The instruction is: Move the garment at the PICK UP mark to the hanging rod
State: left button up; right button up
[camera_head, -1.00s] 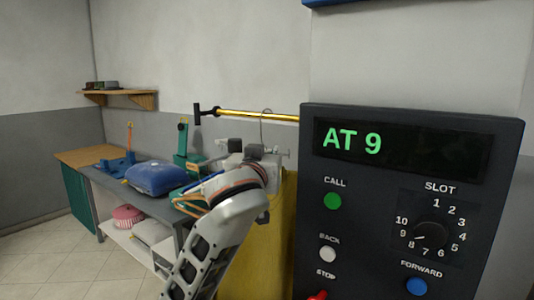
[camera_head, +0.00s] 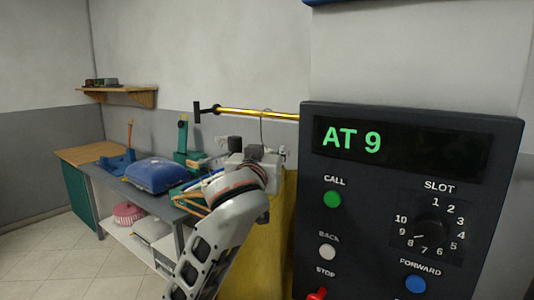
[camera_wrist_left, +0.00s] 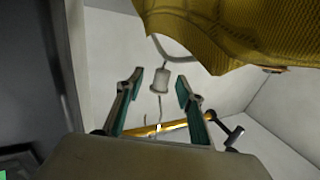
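The yellow garment (camera_head: 282,225) hangs below the brass rod (camera_head: 240,113), partly hidden behind my left arm. Its wire hook (camera_head: 264,118) loops up at the rod. In the left wrist view the garment (camera_wrist_left: 225,30) fills the top, and a pale block on the hanger neck (camera_wrist_left: 160,79) sits between my fingers. The hook runs from the block to the rod (camera_wrist_left: 180,125) and appears to be over it. My left gripper (camera_head: 262,153) is at the hanger neck. Its fingers (camera_wrist_left: 158,85) are open, with gaps on both sides of the block. My right gripper and the PICK UP mark are not in view.
A dark control panel (camera_head: 405,190) reading AT 9 stands close on the right. On the left, a grey table (camera_head: 130,190) carries a blue bundle (camera_head: 155,175) and green equipment (camera_head: 184,150). A wooden shelf (camera_head: 120,91) is on the wall. Floor shows at lower left.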

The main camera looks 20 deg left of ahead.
pick_arm(q)
jog(key=s, duration=0.7)
jog(key=shift+s+d, duration=0.25)
jog(key=shift+d, duration=0.1)
